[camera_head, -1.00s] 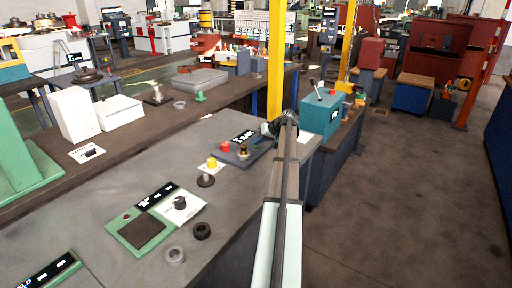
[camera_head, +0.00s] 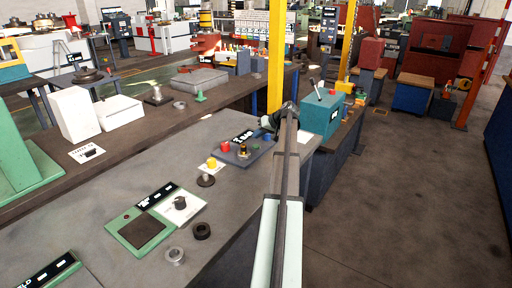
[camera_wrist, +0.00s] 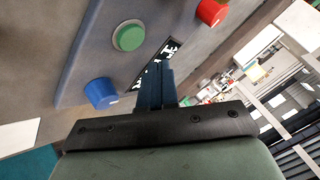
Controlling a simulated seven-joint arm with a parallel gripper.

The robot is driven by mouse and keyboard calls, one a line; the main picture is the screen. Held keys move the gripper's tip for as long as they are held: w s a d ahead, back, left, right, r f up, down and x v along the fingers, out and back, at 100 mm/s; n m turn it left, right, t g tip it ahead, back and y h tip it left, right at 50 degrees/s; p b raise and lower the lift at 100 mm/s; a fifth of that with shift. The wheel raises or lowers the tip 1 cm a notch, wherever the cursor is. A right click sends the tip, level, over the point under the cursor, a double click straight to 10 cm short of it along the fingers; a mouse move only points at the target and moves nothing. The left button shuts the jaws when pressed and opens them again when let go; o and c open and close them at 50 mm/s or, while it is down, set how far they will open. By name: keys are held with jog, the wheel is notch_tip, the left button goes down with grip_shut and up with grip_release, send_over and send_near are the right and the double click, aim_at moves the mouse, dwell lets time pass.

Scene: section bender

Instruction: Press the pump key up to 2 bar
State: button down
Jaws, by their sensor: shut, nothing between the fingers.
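A grey-blue control panel (camera_head: 240,158) lies on the grey bench. In the wrist view the panel (camera_wrist: 85,55) carries a round green button (camera_wrist: 128,36), a blue knob (camera_wrist: 101,92), a red knob (camera_wrist: 211,12) and a black display (camera_wrist: 150,65). In the head view the display (camera_head: 243,136) has white digits, too small to read surely. No label shows which control is the pump key. My gripper (camera_wrist: 158,72) is shut and empty, its fingers over the display between the blue and red knobs; contact cannot be told. In the head view my gripper (camera_head: 268,123) is at the panel's far right, partly hidden by my arm.
A yellow post (camera_head: 276,60) and a teal box with a lever (camera_head: 321,112) stand just beyond my gripper. Open floor is at the right.

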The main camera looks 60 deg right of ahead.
jog(key=shift+r, duration=1.4)
